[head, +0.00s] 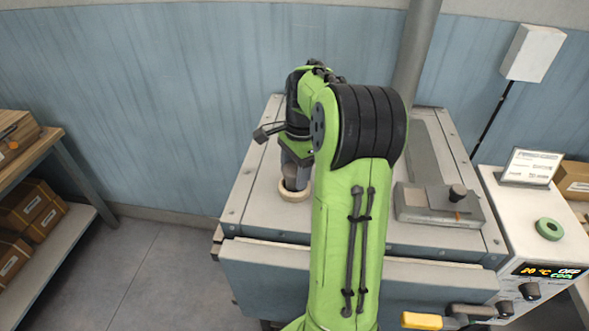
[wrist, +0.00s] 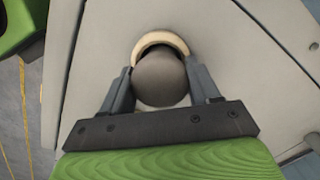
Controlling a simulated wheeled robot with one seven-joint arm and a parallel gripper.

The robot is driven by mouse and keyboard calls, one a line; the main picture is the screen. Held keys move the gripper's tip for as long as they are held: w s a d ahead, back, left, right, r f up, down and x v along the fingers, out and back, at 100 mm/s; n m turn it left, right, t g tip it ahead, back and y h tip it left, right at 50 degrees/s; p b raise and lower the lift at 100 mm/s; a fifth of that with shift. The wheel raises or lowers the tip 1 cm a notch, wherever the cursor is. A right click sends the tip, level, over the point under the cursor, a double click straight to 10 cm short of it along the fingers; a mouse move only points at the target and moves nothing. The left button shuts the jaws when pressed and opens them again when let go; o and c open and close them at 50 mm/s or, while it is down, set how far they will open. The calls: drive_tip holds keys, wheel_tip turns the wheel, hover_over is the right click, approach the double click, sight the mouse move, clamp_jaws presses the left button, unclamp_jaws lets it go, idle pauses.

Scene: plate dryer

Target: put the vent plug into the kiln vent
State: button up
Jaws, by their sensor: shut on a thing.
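The vent plug (wrist: 160,79) shows in the wrist view as a round grey-brown body between the two fingers of my gripper (wrist: 161,84). My gripper is shut on it. The kiln vent is a cream ring (wrist: 160,40) on the kiln's top; its far rim curves behind the plug in the wrist view. In the head view the ring (head: 294,195) lies at the left of the kiln top, and my gripper (head: 294,167) points down over it. The plug overlaps the ring's opening; I cannot tell how deep it sits or whether it touches the rim.
The grey kiln top (head: 258,205) is mostly clear around the ring. A grey block with a black knob (head: 438,205) lies to the right. A control panel (head: 548,271) and a green ring (head: 548,229) are at far right. Shelves with boxes (head: 30,208) stand left.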

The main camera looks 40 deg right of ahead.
drive_tip(key=o, duration=1.2)
drive_tip(key=shift+o, duration=0.2)
wheel_tip(320, 180, up, 16)
drive_tip(key=d+p, duration=0.2)
drive_tip(key=p, duration=0.1)
drive_tip(key=shift+s, duration=0.15)
drive_tip(key=shift+f, duration=0.15)
